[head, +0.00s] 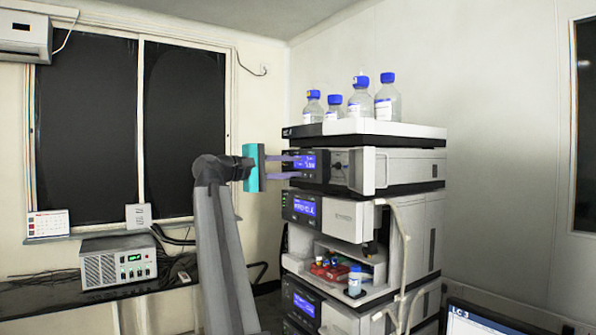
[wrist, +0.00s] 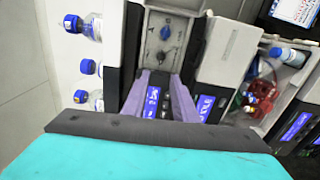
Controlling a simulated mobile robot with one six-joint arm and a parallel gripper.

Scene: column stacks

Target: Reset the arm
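My arm (head: 222,255) rises from the bottom of the head view and bends right at its top. It ends in my gripper (head: 297,166), which has a teal body and two pale purple fingers. The fingers point at the front of the upper module (head: 368,172) of the instrument stack, close to its lit blue display. In the wrist view the fingers of my gripper (wrist: 160,80) stand apart, with the display showing between them. Nothing is held between them. I cannot tell whether the fingertips touch the module.
Several blue-capped bottles (head: 388,102) stand on top of the stack. An open bay lower down holds a small bottle (head: 355,284) and red items (head: 330,270). Tubing (head: 401,250) hangs at the stack's front. A grey box (head: 118,263) sits on a dark bench at left.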

